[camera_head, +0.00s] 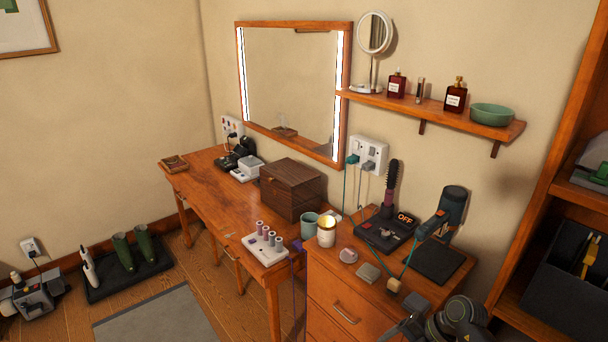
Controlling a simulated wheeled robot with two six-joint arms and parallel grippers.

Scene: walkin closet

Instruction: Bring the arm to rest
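Part of my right arm shows at the bottom right edge, as dark grey rounded joints with a small yellow warning mark, in front of the wooden drawer cabinet (335,292). A dark grey piece that appears to be my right gripper (408,324) is at its left end, close to the cabinet's front right corner and cut by the frame. Its fingers cannot be made out, nor whether it holds anything. My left gripper and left arm are not in view.
The cabinet top carries a candle (326,231), a hairbrush on a black base (384,230) and a dark green dryer (446,212). A wooden desk (207,190) with a box (291,188) stands left. Shelving (540,235) stands close right. A grey rug (155,318) lies on the floor.

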